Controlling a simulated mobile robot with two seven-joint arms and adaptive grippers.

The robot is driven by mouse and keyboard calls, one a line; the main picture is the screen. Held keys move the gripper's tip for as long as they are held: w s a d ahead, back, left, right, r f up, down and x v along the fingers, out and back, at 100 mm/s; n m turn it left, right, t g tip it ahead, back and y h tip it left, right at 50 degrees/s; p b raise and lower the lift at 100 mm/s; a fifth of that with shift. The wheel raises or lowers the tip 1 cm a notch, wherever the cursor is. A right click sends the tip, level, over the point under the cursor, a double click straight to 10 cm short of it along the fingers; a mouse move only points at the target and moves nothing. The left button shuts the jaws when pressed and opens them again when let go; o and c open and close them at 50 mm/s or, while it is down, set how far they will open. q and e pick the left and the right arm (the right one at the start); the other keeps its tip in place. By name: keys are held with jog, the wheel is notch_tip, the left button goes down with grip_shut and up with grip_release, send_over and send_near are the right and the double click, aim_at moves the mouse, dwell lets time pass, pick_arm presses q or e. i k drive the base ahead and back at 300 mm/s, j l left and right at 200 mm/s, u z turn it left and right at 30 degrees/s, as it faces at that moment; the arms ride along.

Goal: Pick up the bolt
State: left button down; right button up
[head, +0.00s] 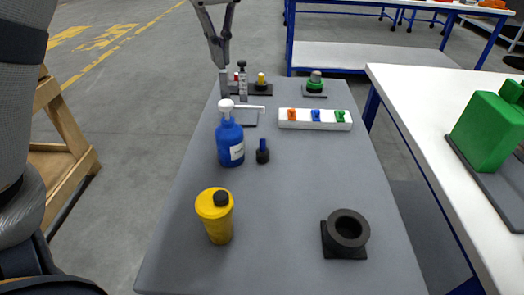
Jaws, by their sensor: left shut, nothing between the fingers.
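No thing here is plainly a bolt. Small upright pieces that could be bolts stand on a dark rack (258,89) at the far left of the grey table: one yellow-topped (261,79), one dark-topped (242,66) and a red bit beside it. A small black piece with a blue stem (262,153) stands nearer, right of the blue bottle. My left gripper (223,92) points down at the table's far left edge, left of the rack. It is shut and empty. Whether it touches anything is unclear. My right gripper is out of view.
The grey table (285,215) also holds a blue bottle (229,143), a yellow bottle (217,222), a black ring holder (347,233), a white tray (340,122) with coloured pieces and a green-topped piece (315,84). The table's middle is clear. A white table (415,100) stands right.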

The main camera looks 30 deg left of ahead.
aim_at(262, 153)
jog(key=k, duration=1)
